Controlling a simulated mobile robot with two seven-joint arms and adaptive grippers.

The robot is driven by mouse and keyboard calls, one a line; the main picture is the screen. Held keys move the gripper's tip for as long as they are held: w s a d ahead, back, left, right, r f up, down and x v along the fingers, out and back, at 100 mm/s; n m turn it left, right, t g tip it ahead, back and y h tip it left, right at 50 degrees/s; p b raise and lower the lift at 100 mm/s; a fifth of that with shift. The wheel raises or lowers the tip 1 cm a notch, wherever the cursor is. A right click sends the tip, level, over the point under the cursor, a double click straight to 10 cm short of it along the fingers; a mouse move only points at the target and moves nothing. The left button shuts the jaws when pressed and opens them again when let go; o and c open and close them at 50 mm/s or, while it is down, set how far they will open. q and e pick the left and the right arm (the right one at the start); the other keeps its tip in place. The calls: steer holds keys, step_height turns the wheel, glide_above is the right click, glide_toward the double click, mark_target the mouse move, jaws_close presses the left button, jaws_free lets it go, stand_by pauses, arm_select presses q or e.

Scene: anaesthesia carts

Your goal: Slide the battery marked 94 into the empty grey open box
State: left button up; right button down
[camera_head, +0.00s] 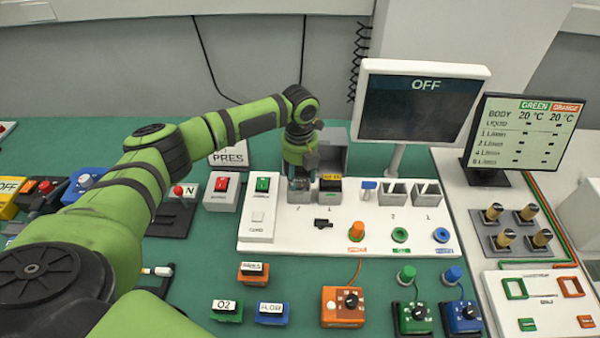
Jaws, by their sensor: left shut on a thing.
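My left gripper (301,172) comes down from above at the back left of the white panel (290,234). It is shut on a small block, seemingly the battery, mostly hidden by the fingers; its marking cannot be read. Below the fingers is a greyish box (299,196), partly hidden, and I cannot tell how far the block is in it. Just right of it, touching or nearly so, stands a dark block with a yellowish top label (330,184), too small to read. Two grey open boxes, one (394,195) and another (427,194), stand farther right on the panel. My right gripper is not in view.
A larger grey container (332,152) stands behind the gripper. A monitor reading OFF (421,108) rises behind the panel. A red-switch box (221,192) is left of the panel. Knob boxes, such as the orange one (342,308), stand in front.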

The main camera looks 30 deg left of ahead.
arm_select(q)
steer(key=shift+f+b, duration=0.4)
steer(key=shift+f, duration=0.35)
steer(key=o, duration=1)
steer(key=shift+o, duration=0.2)
step_height(320, 180, up, 12)
steer(key=shift+a, duration=0.1)
